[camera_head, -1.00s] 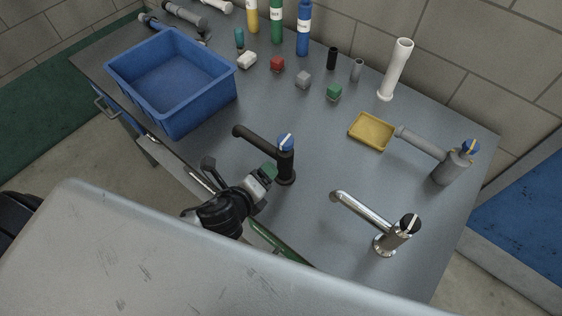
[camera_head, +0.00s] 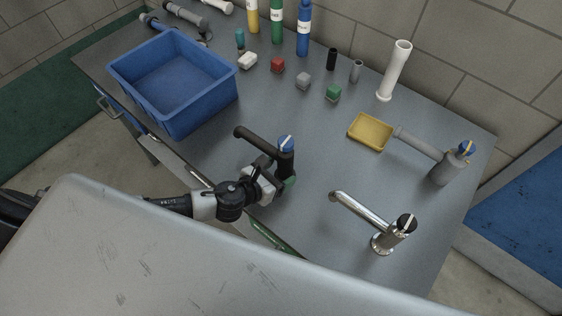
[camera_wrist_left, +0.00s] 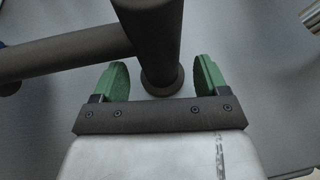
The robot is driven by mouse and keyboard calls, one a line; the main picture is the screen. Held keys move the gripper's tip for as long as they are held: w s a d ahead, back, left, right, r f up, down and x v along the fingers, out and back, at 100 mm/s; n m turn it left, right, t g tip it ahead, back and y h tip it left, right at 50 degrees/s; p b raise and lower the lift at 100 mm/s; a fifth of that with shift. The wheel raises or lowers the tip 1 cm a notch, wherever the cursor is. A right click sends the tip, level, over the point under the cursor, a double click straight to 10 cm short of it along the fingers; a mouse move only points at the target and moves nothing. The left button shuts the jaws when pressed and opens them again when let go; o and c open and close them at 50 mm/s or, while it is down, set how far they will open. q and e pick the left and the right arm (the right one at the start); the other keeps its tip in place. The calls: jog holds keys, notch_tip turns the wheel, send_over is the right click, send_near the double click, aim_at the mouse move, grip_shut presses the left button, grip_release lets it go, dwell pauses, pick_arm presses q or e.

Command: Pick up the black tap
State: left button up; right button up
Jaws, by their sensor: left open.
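The black tap (camera_head: 286,161) stands upright on the grey table, with a spout reaching to the left and a blue handle on top. In the left wrist view its post (camera_wrist_left: 155,45) rises between the fingers, with its round base just ahead of them. My left gripper (camera_head: 279,184) is at the tap's lower post; the left wrist view shows the gripper (camera_wrist_left: 160,83) open, with one green finger on each side of the post and gaps visible. In the head view the arm hides part of the tap's base. My right gripper is not in view.
A chrome tap (camera_head: 385,229) stands to the right and a grey tap (camera_head: 448,164) behind it, near a yellow tray (camera_head: 370,132). A blue bin (camera_head: 207,105) stands at left. Small blocks, bottles and a white pipe (camera_head: 394,72) stand at the back.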

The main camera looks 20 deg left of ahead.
pick_arm(q)
jog(key=x, duration=0.3)
jog(key=shift+w+d+f, duration=0.1)
jog(key=shift+w, duration=0.1)
jog(key=shift+c, duration=0.2)
jog(key=shift+s, duration=0.1)
jog(key=shift+c, duration=1.2)
jog(key=c, duration=1)
